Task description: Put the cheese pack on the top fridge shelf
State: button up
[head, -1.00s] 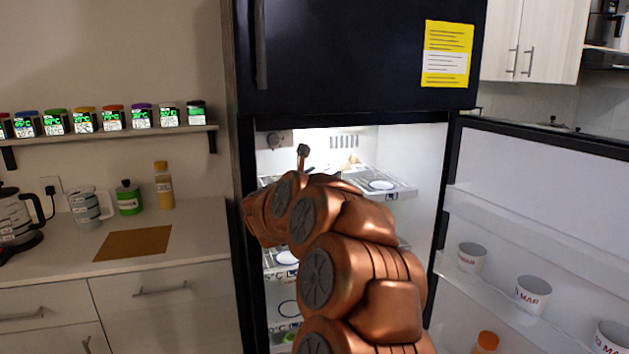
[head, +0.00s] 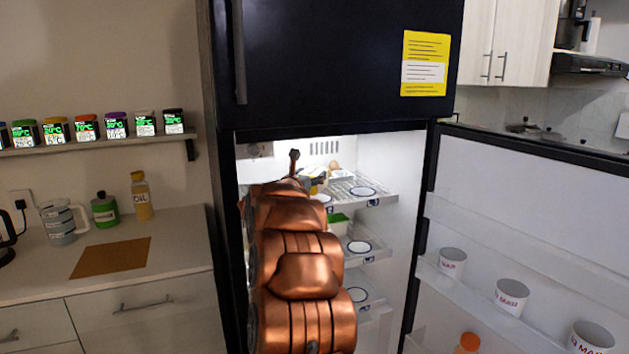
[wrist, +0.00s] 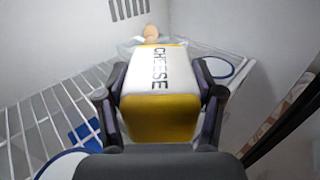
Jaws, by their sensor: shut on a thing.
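The cheese pack (wrist: 158,90) is yellow and white with the word CHEESE on it. In the wrist view it sits between the two fingers of my gripper (wrist: 160,100), which is shut on it. In the head view a small part of the pack (head: 318,175) shows past my copper arm, inside the open fridge at the top shelf (head: 375,201). The wire top shelf (wrist: 35,125) also shows around and beyond the pack in the wrist view. I cannot tell whether the pack touches the shelf. My arm hides most of the gripper in the head view.
White discs with dark rims (head: 362,191) lie on the shelves. An egg-like item (wrist: 151,32) is behind the pack. The fridge door (head: 540,200) stands open at right, with several mugs (head: 511,297) on its rack. A side wall bounds the shelf on the left.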

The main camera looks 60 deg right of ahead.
aim_at(314, 169)
jog(key=d, duration=0.2)
jog(key=w+d+p, duration=0.1)
jog(key=d, duration=0.1)
jog(key=shift+w, duration=0.15)
jog(key=shift+w+d+f, duration=0.15)
jog(key=shift+w+d, duration=0.05)
jog(key=shift+d, duration=0.05)
jog(key=shift+d+f+p, duration=0.1)
jog(key=shift+f+p, duration=0.3)
jog(key=shift+f, duration=1.4)
jog(key=shift+f, duration=0.1)
jog(key=o, duration=1.5)
jog(key=shift+r, duration=0.2)
jog(key=shift+a+f, duration=0.15)
jog(key=shift+a, duration=0.2)
jog(key=a+b, duration=0.1)
jog(key=a, duration=0.2)
jog(key=s+a+b, duration=0.1)
jog(key=a, duration=0.3)
jog(key=s+a+b, duration=0.1)
jog(key=a, duration=0.3)
jog(key=shift+s+a, duration=0.1)
jog(key=shift+s, duration=0.1)
